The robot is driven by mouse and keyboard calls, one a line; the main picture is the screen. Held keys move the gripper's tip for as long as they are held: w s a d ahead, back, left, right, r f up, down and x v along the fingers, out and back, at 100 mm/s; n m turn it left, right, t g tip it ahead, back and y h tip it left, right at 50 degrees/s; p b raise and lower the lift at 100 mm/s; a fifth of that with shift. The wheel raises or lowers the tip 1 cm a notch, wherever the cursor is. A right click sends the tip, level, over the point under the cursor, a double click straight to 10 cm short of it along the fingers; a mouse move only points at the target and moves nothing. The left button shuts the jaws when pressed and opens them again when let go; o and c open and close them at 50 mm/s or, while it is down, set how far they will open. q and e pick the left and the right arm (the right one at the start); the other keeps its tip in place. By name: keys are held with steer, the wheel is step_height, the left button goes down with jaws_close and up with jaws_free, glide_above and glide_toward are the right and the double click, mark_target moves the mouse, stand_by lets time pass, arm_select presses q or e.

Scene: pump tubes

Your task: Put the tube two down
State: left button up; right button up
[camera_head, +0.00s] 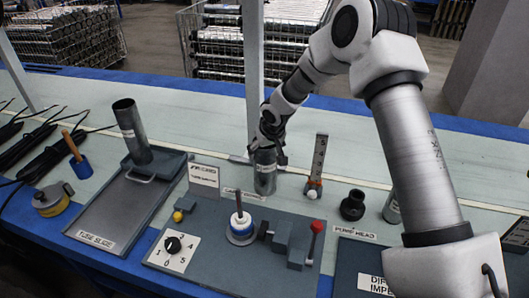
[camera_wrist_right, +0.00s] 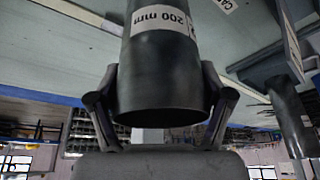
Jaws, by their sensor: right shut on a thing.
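A dark grey tube (camera_head: 265,172) with a white label stands upright behind the middle of the grey board. My right gripper (camera_head: 266,148) is shut around its upper part. In the right wrist view the same tube (camera_wrist_right: 164,75) shows a "200 mm" label, with one finger on each side. I cannot tell whether its lower end touches the table. Another grey tube (camera_head: 131,131) stands on the tube slide tray (camera_head: 125,205) at the left. Part of a third tube (camera_head: 391,208) shows beside my right arm. My left gripper is out of view.
A ruler stand (camera_head: 317,165) and a black fitting (camera_head: 353,205) are right of the held tube. A thin post (camera_head: 253,70) rises behind it.

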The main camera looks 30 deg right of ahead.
steer(key=o, duration=1.4)
steer(key=shift+a+f, duration=0.1)
steer(key=shift+c, duration=0.2)
steer(key=v, duration=1.2)
steer(key=shift+w, duration=0.1)
